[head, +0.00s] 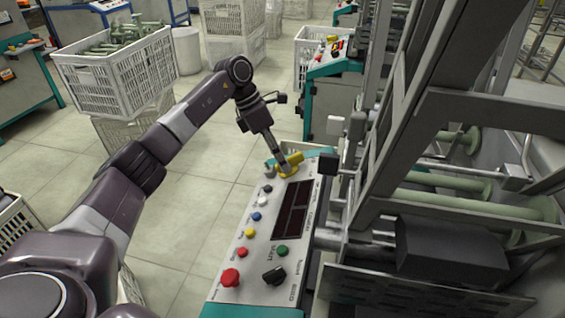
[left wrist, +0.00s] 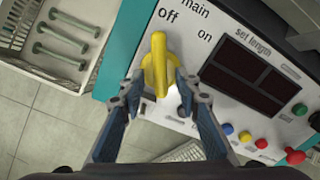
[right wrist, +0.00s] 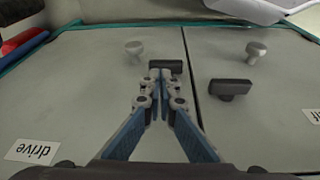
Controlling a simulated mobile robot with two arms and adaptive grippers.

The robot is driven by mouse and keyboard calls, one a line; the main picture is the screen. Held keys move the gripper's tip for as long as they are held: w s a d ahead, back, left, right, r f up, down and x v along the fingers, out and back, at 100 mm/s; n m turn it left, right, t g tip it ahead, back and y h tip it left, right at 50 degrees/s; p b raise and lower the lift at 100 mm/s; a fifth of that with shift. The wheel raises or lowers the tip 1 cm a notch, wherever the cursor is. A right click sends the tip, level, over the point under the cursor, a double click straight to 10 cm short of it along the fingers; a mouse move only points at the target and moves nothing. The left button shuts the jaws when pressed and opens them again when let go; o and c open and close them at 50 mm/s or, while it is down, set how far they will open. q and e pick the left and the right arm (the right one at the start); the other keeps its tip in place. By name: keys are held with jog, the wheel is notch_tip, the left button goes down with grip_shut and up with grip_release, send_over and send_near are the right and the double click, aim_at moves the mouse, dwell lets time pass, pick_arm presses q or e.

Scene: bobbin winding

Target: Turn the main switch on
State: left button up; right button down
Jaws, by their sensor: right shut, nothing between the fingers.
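The yellow main switch (head: 294,159) is at the far end of the white control panel (head: 235,262). In the left wrist view its long yellow handle (left wrist: 157,62) points up, toward the "off" label, with "on" to its right. My left gripper (head: 286,167) is right over the switch. In the left wrist view its fingers (left wrist: 159,82) are apart, one on each side of the handle's lower part. Whether they touch it is not clear. My right gripper (right wrist: 160,78) is shut and empty, in front of a grey cabinet.
The panel carries several buttons, a red mushroom button (head: 230,278), a black knob (head: 274,274) and dark displays (head: 291,210). The machine frame (head: 400,150) stands close on the right. A white crate of bobbins (head: 120,75) stands at the left. The cabinet has dark handles (right wrist: 231,88).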

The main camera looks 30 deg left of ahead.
pick_arm(q)
jog(key=shift+d+f, duration=0.2)
jog(key=shift+f, duration=0.2)
pick_arm(e)
jog(key=shift+s+r, duration=0.1)
jog(key=shift+r, duration=0.2)
pick_arm(q)
jog(key=shift+c, duration=0.4)
grip_shut()
